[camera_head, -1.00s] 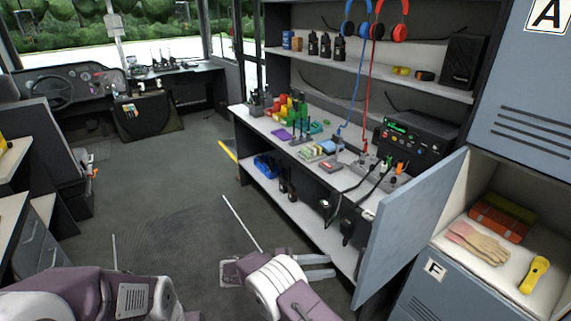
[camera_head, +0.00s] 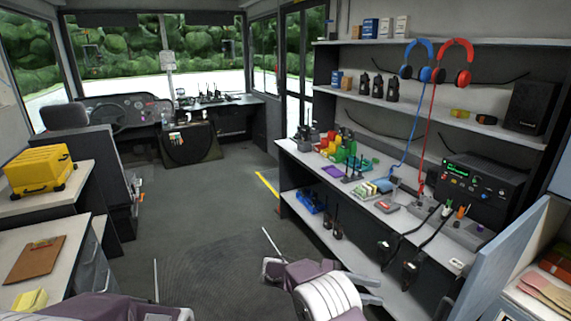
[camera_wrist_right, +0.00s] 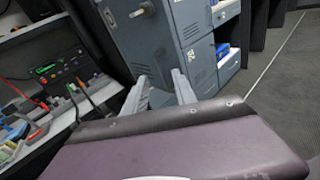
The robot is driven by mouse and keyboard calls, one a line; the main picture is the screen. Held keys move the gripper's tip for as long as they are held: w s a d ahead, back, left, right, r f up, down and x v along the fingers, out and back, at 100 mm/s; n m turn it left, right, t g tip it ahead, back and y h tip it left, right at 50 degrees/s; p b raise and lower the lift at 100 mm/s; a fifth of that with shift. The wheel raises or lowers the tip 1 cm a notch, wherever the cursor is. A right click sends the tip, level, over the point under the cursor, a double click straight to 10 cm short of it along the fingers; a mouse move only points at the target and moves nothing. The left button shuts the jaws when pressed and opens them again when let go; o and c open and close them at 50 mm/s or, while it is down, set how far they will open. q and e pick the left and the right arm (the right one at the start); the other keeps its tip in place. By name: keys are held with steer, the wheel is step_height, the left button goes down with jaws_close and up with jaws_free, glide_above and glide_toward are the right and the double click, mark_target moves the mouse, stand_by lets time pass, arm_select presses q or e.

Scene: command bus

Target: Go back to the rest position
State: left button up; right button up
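My right gripper (camera_head: 374,290) is at the lower middle of the head view, in front of the workbench. Its two grey fingers are apart, with nothing between them. In the right wrist view the open fingers (camera_wrist_right: 160,80) point toward grey-blue lockers (camera_wrist_right: 180,40) and touch nothing. My left arm (camera_head: 110,308) shows only in part at the bottom left of the head view. Its gripper fingers are out of sight.
The workbench (camera_head: 300,152) on the right bears colored items and a radio unit (camera_head: 480,183). An open locker door (camera_head: 500,270) juts out at right. A yellow case (camera_head: 38,170) and a clipboard (camera_head: 34,258) lie on left-hand surfaces. The middle floor is clear.

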steer(key=s+d+r+m+g+y+p, duration=0.2)
steer(key=s+d+r+m+y+p, duration=0.25)
steer(key=s+d+r+y, duration=0.5)
steer(key=s+a+f+m+t+y+p, duration=0.2)
steer(key=s+a+f+m+t+y, duration=0.2)
steer(key=s+a+f+m+y, duration=0.55)
steer(key=a+f, duration=0.1)
steer(key=w+a+t+h, duration=0.1)
steer(key=w+a+f+m+t+h, duration=0.1)
steer(key=shift+w+a+f, duration=0.25)
steer(key=shift+a+f, duration=0.1)
